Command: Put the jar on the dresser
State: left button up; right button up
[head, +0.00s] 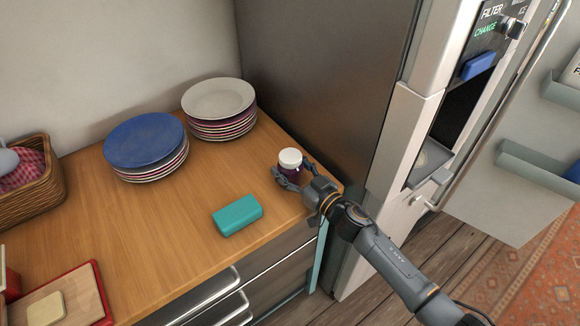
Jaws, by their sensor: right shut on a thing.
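The jar (290,160) has a white lid and a dark purple body. It is upright at the right end of the wooden dresser top (180,235). My right gripper (287,175) is shut on the jar, with its fingers around the body and the lid showing above them. The jar is over or on the dresser top; I cannot tell whether its base touches the wood. My left gripper is not in view.
A teal box (237,215) lies left of the jar. Plate stacks (146,145) (218,105) stand at the back. A wicker basket (45,185) and red-edged board (60,300) are at left. A fridge (385,160) stands close at right.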

jog(key=o, duration=1.6)
jog(key=shift+s+d+f, duration=0.1)
jog(key=shift+f, duration=0.05)
jog(key=v, duration=1.2)
grip_shut()
